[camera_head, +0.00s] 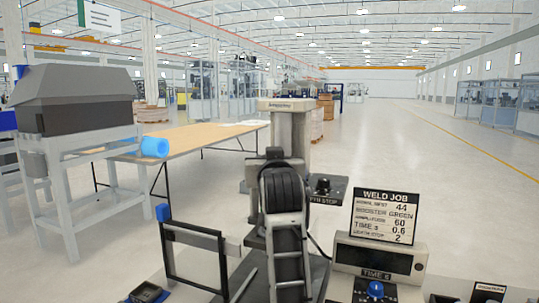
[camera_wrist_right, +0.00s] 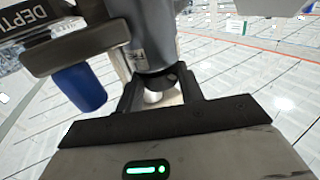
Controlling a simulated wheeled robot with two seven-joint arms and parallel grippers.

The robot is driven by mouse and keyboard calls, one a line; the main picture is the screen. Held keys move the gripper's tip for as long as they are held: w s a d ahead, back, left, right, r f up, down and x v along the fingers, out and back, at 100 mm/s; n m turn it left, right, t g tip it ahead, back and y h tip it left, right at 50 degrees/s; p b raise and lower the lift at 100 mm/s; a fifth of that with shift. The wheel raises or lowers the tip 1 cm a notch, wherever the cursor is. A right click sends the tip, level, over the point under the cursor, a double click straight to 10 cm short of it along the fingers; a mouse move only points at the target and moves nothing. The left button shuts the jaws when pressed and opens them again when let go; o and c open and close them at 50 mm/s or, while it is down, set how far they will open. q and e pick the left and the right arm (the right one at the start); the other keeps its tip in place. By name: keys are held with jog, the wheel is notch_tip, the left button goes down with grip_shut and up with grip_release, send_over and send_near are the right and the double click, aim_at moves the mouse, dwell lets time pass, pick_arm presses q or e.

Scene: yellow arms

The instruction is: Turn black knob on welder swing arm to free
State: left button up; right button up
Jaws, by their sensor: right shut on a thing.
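The welder (camera_head: 288,150) stands upright in the middle of the head view, with a black ribbed part (camera_head: 283,190) on its front. In the right wrist view my right gripper (camera_wrist_right: 157,75) has its dark fingers on either side of a black knob (camera_wrist_right: 170,78), below a grey cylinder (camera_wrist_right: 148,38) of the welder. The fingers are shut on the knob, and the fingertips are partly hidden. I cannot make out my right gripper in the head view. My left gripper is in no view.
A depth stop plate (camera_head: 328,198) sits right of the column; a blue cylinder (camera_wrist_right: 78,90) hangs close left of my right gripper. A weld job sign (camera_head: 386,216) and control box (camera_head: 378,262) stand front right. A brown table (camera_head: 200,138) is behind, left. Open floor lies right.

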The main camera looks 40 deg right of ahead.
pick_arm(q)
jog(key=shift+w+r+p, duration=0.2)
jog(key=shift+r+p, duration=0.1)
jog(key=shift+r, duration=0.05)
pick_arm(e)
jog(key=shift+d+n+t+y, duration=0.1)
jog(key=shift+n+t+y, duration=0.2)
jog(key=shift+n+y, duration=0.15)
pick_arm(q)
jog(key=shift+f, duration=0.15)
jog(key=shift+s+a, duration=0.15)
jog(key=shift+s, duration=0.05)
pick_arm(e)
jog(key=o, duration=1)
jog(key=shift+s, duration=0.1)
